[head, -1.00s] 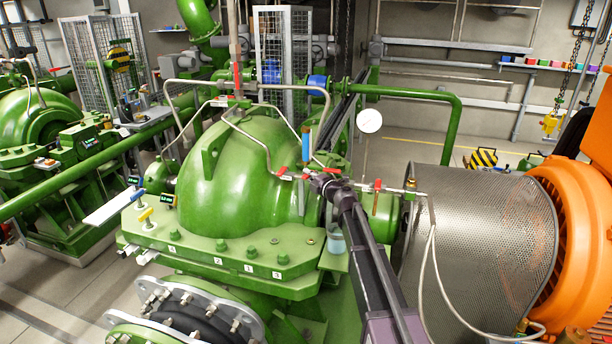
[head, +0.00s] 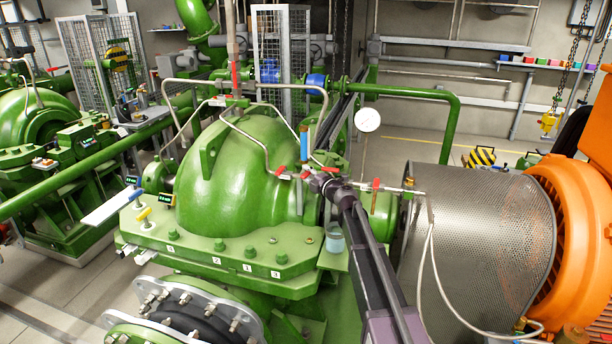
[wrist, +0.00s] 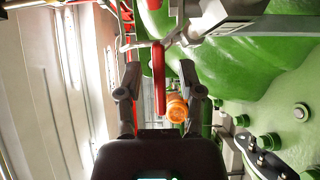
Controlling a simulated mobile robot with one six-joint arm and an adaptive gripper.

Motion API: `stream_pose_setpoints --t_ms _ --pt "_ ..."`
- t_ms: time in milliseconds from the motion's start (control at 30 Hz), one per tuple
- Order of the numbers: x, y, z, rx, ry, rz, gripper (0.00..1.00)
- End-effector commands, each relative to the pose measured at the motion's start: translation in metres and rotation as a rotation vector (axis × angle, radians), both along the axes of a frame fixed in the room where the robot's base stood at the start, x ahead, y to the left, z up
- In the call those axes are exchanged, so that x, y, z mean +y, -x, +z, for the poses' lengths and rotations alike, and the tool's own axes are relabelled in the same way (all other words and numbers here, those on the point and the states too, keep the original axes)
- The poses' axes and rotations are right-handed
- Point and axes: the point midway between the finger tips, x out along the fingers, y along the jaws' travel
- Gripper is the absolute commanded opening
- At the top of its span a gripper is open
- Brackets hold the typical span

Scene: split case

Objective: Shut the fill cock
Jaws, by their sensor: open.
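Several small cocks with red levers sit on the thin pipework over the green pump casing (head: 235,165); the frames do not label which one is the fill cock. In the wrist view a red lever (wrist: 159,80) lies lengthwise between the fingers of my gripper (wrist: 159,75). The fingers are open, one on each side of it, with gaps visible. A round orange-brass part (wrist: 177,108) shows beside the lever's near end. In the head view my gripper (head: 316,180) is at the right side of the casing, by the red levers; my arm hides part of that spot.
A red-handled cock (head: 376,184) stands on the pipe to the right of my arm. A pressure gauge (head: 367,120), a blue-handled upright part (head: 304,142) and a clear cup (head: 334,240) are close by. A perforated guard (head: 480,245) fills the right side.

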Motion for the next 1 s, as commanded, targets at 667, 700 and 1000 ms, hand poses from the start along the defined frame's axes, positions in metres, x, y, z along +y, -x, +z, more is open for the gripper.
stream_pose_setpoints --t_ms 667,700,1000 --pt "-0.040 0.047 0.000 0.000 0.000 -0.001 0.49" --pt "-0.042 0.050 0.000 0.000 0.000 0.000 0.49" --pt "-0.049 0.057 0.000 0.001 0.001 0.001 0.49"
